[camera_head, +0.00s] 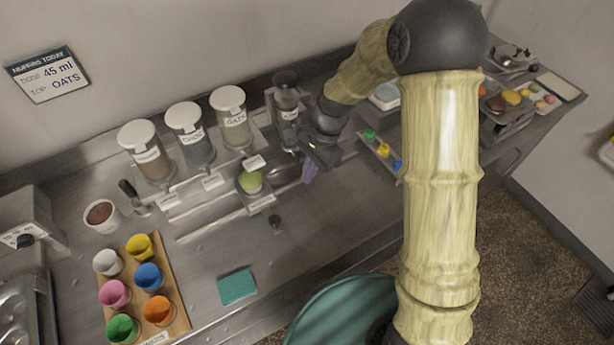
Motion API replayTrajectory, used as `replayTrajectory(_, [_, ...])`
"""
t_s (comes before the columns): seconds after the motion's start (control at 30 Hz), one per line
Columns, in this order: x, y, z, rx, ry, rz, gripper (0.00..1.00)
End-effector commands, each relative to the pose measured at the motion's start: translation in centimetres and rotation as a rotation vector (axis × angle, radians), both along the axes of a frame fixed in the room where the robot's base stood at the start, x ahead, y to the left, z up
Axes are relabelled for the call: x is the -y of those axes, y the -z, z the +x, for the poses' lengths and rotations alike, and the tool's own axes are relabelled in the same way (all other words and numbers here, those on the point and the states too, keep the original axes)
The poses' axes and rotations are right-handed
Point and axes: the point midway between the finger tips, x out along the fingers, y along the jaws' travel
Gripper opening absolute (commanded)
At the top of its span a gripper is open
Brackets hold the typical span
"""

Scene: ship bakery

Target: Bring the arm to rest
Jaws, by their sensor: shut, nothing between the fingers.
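My gripper (312,162) is at the end of my yellow wood-patterned arm, over the back part of the steel counter. Its fingers point down and look shut, with nothing seen held between them. A dark grinder-like device (286,95) stands just left of and behind it. A green round item (250,181) sits in a small holder to the lower left of the gripper, apart from it. My arm reaches up from the lower right and hides part of the counter behind it.
Labelled jars (190,135) stand along the back. A wooden tray (171,275) holds several coloured cups at the lower left. A teal sponge (237,287) lies near the front edge. A rack of food (509,117) stands at the far right. The front middle counter (330,225) is clear.

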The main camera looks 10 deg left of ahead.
Motion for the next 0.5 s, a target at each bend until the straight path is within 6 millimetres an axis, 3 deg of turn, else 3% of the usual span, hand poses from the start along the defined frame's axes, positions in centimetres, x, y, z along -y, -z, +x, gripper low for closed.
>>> replayTrajectory(0.37, [0.0,0.0,0.0,0.001,-0.002,0.0,0.0])
replayTrajectory(0.5, [1.2,-0.5,-0.1,0.035,-0.03,-0.006,0.0])
